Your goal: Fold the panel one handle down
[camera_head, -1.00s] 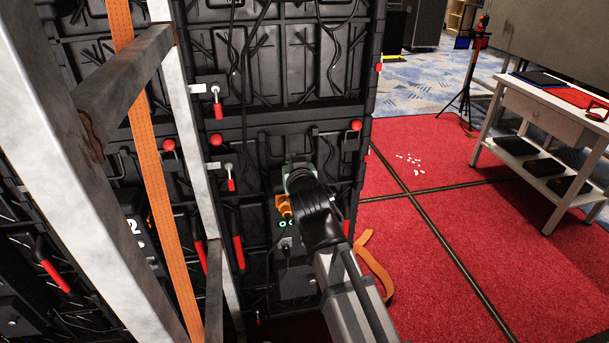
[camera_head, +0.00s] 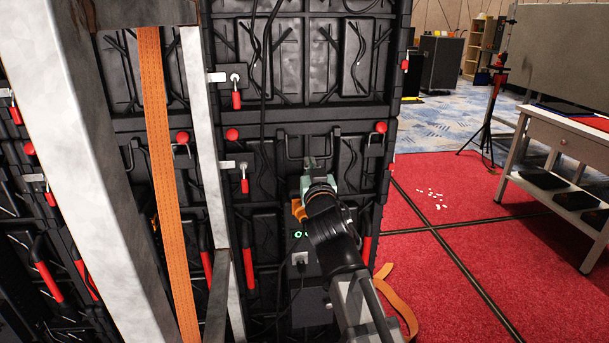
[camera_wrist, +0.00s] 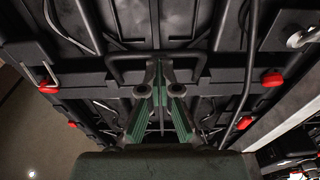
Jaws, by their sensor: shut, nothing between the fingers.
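The black panel (camera_head: 270,215) fills the middle of the head view. A dark U-shaped handle (camera_head: 289,147) stands on it, partly hidden behind my gripper. My gripper (camera_head: 310,161) reaches up against the panel in front of this handle. In the wrist view, the handle (camera_wrist: 135,79) crosses behind the green fingers of my gripper (camera_wrist: 160,64). The fingertips overlap the handle bar and lie close together, with nothing held between them. The handle looks raised from the panel face. I cannot tell whether the fingertips touch it.
Red-tipped latches (camera_head: 245,180) and red knobs (camera_head: 381,127) surround the handle. A metal post (camera_head: 100,200) and an orange strap (camera_head: 165,150) stand at the left. A white table (camera_head: 560,135) is at the right.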

